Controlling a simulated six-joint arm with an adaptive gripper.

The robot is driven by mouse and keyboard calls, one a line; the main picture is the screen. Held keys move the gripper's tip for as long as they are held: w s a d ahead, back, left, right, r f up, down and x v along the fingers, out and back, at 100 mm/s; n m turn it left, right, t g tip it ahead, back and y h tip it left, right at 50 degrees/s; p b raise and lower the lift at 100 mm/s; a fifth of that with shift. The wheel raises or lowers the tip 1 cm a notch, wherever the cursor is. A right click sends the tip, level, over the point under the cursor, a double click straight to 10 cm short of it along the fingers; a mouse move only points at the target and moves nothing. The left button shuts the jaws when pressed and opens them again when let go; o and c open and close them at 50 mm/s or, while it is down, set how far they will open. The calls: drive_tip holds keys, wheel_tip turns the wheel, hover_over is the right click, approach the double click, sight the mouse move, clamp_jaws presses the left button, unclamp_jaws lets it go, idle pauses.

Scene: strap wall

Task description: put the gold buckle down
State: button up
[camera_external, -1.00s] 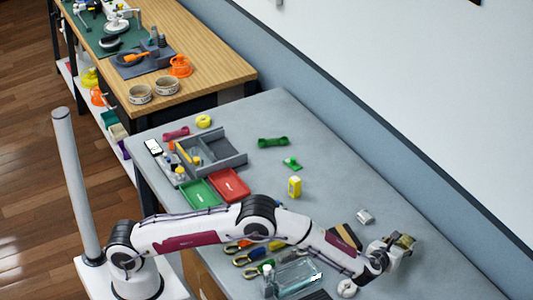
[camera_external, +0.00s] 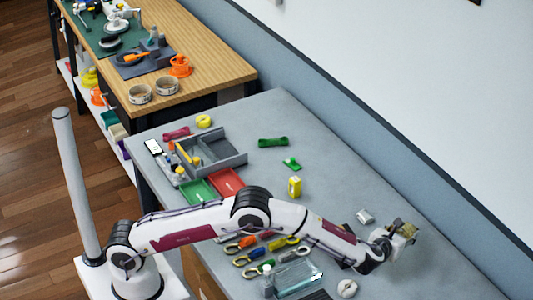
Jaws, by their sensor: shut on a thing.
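My gripper (camera_external: 409,231) is at the right side of the grey table, at the end of my outstretched arm. A small gold thing, the gold buckle (camera_external: 404,226), shows at its fingers, and the gripper is shut on it. The fingers are small and partly hidden, so the buckle's exact pose in them is unclear. I cannot tell how high the gripper is above the table.
A silver buckle-like piece (camera_external: 365,216) lies just left of my gripper. A yellow block (camera_external: 295,187), a clear container (camera_external: 297,279), a white roll (camera_external: 347,288) and several coloured clips (camera_external: 250,258) lie nearby. The table right of the gripper is bare.

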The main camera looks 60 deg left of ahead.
drive_tip(key=shift+w+a, duration=0.2)
drive_tip(key=shift+a, duration=0.3)
drive_tip(key=a+n+g+y, duration=0.3)
drive_tip(key=a+n+y, duration=0.1)
drive_tip(key=a, duration=3.4)
drive_tip(key=shift+r, duration=0.2)
drive_tip(key=shift+f, duration=3.15)
